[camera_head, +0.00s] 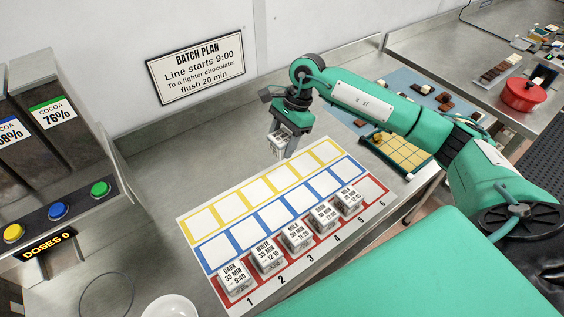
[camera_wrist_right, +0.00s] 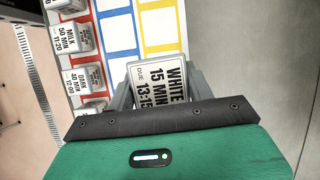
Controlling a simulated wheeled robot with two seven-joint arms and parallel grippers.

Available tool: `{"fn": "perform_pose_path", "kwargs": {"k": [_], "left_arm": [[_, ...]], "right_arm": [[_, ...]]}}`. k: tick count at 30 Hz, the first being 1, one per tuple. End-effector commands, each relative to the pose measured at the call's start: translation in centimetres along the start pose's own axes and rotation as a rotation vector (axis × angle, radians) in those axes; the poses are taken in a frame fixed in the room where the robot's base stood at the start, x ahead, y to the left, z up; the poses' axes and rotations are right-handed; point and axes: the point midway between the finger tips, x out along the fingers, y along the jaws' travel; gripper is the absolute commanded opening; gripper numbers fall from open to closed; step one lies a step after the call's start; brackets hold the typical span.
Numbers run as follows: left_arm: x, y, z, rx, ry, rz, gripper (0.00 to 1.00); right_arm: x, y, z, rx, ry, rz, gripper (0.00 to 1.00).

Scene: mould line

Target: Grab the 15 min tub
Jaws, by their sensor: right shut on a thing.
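The 15 min tub (camera_wrist_right: 158,82), labelled WHITE, 15 MIN, due 13:15, sits between the fingers of my right gripper (camera_wrist_right: 163,88) in the right wrist view. In the head view my right gripper (camera_head: 284,146) is shut on it and holds it above the bare steel counter, behind the yellow row of the slot sheet. The label is too small to read there. My left gripper is not in view.
Several labelled tubs (camera_head: 297,236) stand in the red row of the slot sheet (camera_head: 262,188); the blue and yellow rows are empty. A mould tray (camera_head: 402,152) lies right of the sheet. A cocoa dispenser (camera_head: 52,150) stands left. A white bowl (camera_head: 171,307) is at front.

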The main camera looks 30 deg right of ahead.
Motion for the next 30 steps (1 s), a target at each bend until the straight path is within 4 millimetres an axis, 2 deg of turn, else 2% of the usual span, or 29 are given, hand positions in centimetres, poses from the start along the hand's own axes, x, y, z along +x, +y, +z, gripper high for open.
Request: {"fn": "perform_pose_path", "kwargs": {"k": [1, 6, 15, 20, 30], "left_arm": [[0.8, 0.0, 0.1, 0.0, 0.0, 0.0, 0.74], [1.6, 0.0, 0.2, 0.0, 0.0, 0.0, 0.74], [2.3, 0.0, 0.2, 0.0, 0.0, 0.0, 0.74], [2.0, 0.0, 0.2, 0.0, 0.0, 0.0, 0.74], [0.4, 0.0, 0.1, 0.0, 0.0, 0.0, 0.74]], "right_arm": [[-1.0, -0.1, 0.3, -0.003, 0.002, -0.006, 0.27], [-4.1, -0.1, 1.6, -0.001, 0.001, -0.004, 0.27], [-7.1, -0.1, 2.9, -0.001, 0.0, -0.002, 0.27], [-8.4, -0.1, 3.5, 0.0, 0.0, -0.002, 0.27], [-12.2, -0.1, 5.0, -0.001, 0.0, -0.002, 0.27]]}}
